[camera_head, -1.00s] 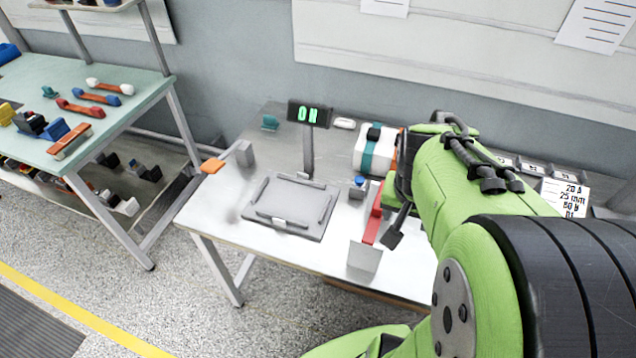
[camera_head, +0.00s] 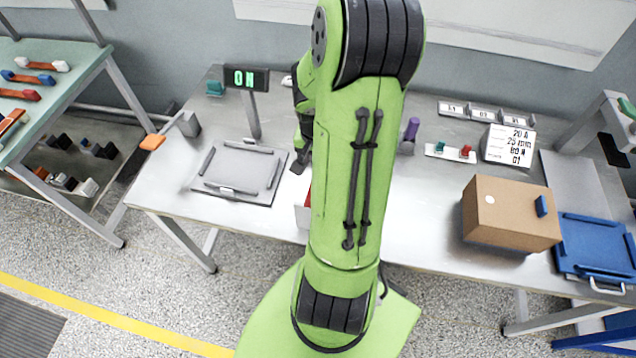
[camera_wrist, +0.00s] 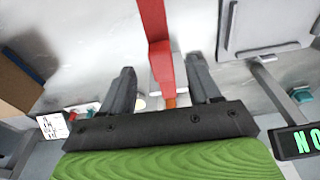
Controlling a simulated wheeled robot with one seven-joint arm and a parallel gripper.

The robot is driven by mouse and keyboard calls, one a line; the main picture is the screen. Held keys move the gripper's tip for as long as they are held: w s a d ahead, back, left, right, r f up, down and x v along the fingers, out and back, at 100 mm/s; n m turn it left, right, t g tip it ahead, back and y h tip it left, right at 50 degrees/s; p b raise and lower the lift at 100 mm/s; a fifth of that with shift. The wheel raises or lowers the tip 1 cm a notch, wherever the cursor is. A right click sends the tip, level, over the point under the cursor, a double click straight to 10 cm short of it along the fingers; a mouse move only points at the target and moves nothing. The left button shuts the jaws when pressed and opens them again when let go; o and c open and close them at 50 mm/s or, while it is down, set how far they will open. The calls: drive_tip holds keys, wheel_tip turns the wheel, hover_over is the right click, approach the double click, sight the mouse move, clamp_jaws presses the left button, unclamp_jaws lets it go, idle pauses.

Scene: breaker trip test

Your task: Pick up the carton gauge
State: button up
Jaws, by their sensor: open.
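A long red bar (camera_wrist: 155,35), which I take to be the carton gauge, runs down the middle of the wrist view over the grey table. My gripper (camera_wrist: 162,66) is open, with one dark finger on each side of the bar. I cannot tell how far the fingers are above it or whether they touch it. In the head view, only a small red part (camera_head: 308,197) shows beside my arm, above a pale block; my arm hides the rest.
A brown carton (camera_head: 510,213) and a blue tray (camera_head: 593,232) stand at the right of the table (camera_head: 430,215). A grey fixture plate (camera_head: 240,170) lies left of my arm, near the ON display (camera_head: 246,78). A card (camera_head: 509,145) stands at the back.

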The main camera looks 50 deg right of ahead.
drive_tip(key=f, duration=0.2)
drive_tip(key=d+f, duration=0.1)
drive_tip(key=f, duration=0.2)
drive_tip(key=w+f+b, duration=0.1)
drive_tip(key=f, duration=0.2)
drive_tip(key=shift+d, duration=0.4)
drive_tip(key=shift+s+a, duration=0.1)
drive_tip(key=shift+c, duration=0.4)
drive_tip(key=c, duration=1)
drive_tip(key=shift+r, duration=0.15)
drive_tip(key=shift+c, duration=0.2)
